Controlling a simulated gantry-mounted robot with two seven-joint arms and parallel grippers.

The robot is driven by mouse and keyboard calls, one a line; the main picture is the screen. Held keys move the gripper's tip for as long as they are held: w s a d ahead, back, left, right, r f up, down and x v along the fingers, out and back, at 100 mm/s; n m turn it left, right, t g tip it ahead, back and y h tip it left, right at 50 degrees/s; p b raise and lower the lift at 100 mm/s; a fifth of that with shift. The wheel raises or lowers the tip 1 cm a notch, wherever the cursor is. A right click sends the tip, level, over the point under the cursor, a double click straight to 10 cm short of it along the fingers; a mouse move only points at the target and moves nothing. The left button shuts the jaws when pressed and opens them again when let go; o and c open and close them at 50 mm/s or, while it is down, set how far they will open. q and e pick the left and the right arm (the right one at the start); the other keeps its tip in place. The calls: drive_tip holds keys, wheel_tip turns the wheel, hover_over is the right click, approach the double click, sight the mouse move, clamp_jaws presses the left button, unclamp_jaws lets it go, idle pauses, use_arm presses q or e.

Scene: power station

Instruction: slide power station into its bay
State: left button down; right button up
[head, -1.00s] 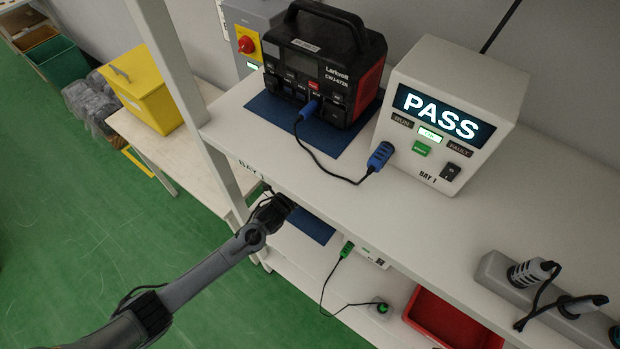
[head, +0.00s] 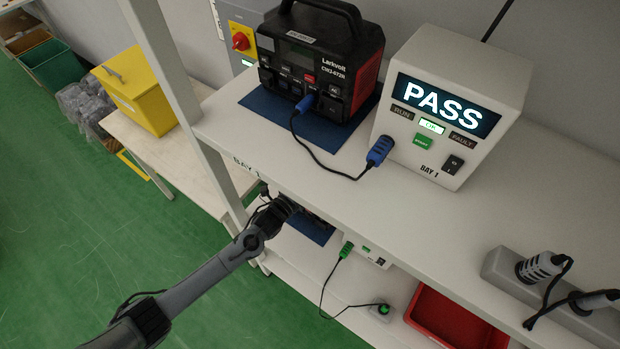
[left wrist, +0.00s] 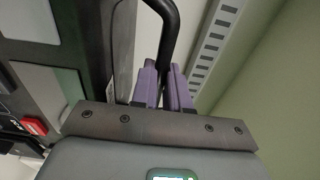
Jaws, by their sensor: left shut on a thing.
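In the left wrist view the purple fingers of my left gripper (left wrist: 165,88) are shut on the black handle (left wrist: 166,35) of a power station. Its dark front panel (left wrist: 97,45), with a grey screen and a red button, fills the left of that view. In the head view my left gripper (head: 287,205) reaches to the lower shelf, under the upper shelf's front edge. The held station is mostly hidden there; a dark part shows beside the gripper, over a blue mat (head: 312,232). My right gripper is not in view.
Another black and red power station (head: 318,62) stands on the upper shelf's blue mat, cabled to a tester (head: 450,105) reading PASS. A shelf post (head: 170,75) stands left of my gripper. A green-plugged cable (head: 322,285) and red tray (head: 455,318) lie on the lower shelf.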

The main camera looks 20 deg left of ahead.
use_arm(q)
drive_tip(key=shift+w+b, duration=0.15)
drive_tip(key=shift+b, duration=0.25)
idle(1.0)
drive_tip(key=c, duration=1.1)
unclamp_jaws()
drive_tip(key=shift+f, duration=0.15)
drive_tip(key=shift+o, duration=0.2)
drive_tip(key=shift+f, duration=0.1)
